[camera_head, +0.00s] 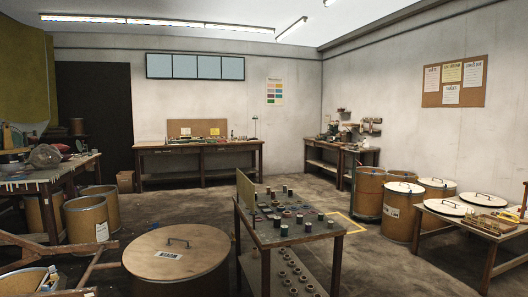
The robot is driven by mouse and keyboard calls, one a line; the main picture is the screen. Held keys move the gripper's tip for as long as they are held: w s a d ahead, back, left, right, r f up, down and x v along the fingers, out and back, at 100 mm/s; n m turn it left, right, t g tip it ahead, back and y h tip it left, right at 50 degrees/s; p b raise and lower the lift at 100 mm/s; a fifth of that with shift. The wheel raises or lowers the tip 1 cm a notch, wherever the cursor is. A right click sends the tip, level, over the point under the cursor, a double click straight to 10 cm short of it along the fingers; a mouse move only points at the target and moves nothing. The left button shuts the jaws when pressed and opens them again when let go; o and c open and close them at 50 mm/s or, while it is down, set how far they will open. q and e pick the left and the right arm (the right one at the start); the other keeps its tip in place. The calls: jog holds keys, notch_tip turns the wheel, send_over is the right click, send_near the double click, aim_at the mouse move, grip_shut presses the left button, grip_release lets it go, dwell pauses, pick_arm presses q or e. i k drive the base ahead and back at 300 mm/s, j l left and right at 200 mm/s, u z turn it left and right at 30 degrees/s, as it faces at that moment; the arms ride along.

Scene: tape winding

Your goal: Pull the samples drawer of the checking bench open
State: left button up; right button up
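A long dark wooden bench (198,149) stands against the back wall, with an upright board (193,129) and small items on it. A second wooden bench (338,147) stands in the back right corner with small equipment on top. I cannot tell which bench is the checking bench. No samples drawer can be made out at this distance. Neither of my grippers is in view.
A table with spools (285,233) stands close in front. A large lidded drum (176,255) is left of it. More drums (404,210) stand at right by a low table (470,225). A cluttered table (48,178) is at left. Open floor (190,203) lies before the back bench.

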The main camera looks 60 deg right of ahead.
aim_at(167, 151)
jog(key=z, duration=1.15)
jog(key=i+l+z, duration=1.3)
jog(key=i+z, duration=0.75)
jog(key=i, duration=0.55)
jog(key=i+j+z, duration=0.1)
jog(key=i+z, duration=0.2)
jog(key=i, duration=0.5)
jog(key=i+u, duration=0.8)
jog(key=i+l+u, duration=0.2)
jog(key=i+u, duration=0.2)
jog(key=i+j+u, duration=0.2)
jog(key=i+u, duration=0.3)
jog(key=i, duration=0.3)
jog(key=i+l+u, duration=0.15)
jog(key=i+u, duration=0.35)
jog(key=i, duration=0.25)
jog(key=i+u, duration=0.2)
jog(key=i, duration=0.3)
jog(key=i+u, duration=0.15)
jog(key=i, duration=0.4)
jog(key=i+l+u, duration=0.2)
jog(key=i, duration=0.3)
jog(key=i+l+u, duration=0.15)
jog(key=i, duration=0.35)
jog(key=i+l+u, duration=0.2)
jog(key=i, duration=0.3)
jog(key=i+j+u, duration=0.3)
jog(key=i, duration=1.7)
jog(key=i+u, duration=0.3)
jog(key=i, duration=1.7)
